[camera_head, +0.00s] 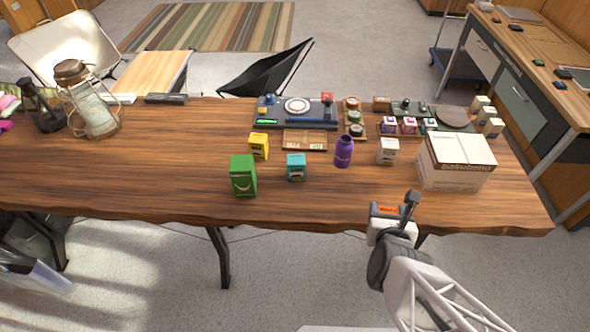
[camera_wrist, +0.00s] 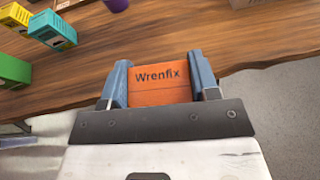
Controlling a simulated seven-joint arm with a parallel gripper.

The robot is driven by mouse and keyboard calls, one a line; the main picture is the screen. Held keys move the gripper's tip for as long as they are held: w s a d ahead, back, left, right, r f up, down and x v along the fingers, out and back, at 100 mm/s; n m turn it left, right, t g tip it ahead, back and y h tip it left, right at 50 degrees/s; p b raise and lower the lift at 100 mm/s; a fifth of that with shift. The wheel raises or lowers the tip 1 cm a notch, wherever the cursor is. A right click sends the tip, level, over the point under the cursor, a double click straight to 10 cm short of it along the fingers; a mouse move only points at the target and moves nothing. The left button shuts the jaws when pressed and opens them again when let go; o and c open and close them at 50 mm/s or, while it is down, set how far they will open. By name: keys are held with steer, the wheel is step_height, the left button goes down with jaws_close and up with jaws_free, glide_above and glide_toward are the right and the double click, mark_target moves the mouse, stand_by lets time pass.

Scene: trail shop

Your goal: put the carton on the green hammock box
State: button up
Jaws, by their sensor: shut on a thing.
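My gripper (camera_head: 387,212) is shut on a small orange carton lettered "Wrenfix" (camera_wrist: 160,88). In the wrist view the carton sits between the two blue-grey fingers (camera_wrist: 158,66). In the head view the carton shows only as a small orange patch, just off the table's front edge. The green hammock box (camera_head: 243,176) stands upright on the table, well to the left of my gripper. Part of it also shows at the left edge of the wrist view (camera_wrist: 12,70). Its top looks bare.
A large white carton (camera_head: 455,165) stands right. Trays and a blue device (camera_head: 295,112) lie behind. The table's front left is clear.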

steer(key=shift+a+r, duration=0.1)
steer(key=shift+w+a+r, duration=0.4)
steer(key=shift+w+a, duration=0.05)
steer(key=shift+a, duration=0.05)
steer(key=w+a+r, duration=0.4)
steer(key=a+r, duration=0.3)
steer(key=a, duration=0.4)
steer(key=s+a+r, duration=0.2)
steer(key=a, duration=0.5)
steer(key=s+a+r+n+y, duration=0.1)
steer(key=s+a+r, duration=0.1)
steer(key=a, duration=0.5)
steer(key=shift+a+r, duration=0.15)
steer(key=shift+a, duration=0.15)
glide_above(241, 160)
steer(key=shift+w+f, duration=0.1)
steer(key=shift+f, duration=0.65)
steer(key=shift+f, duration=0.1)
steer(key=shift+f, duration=1.65)
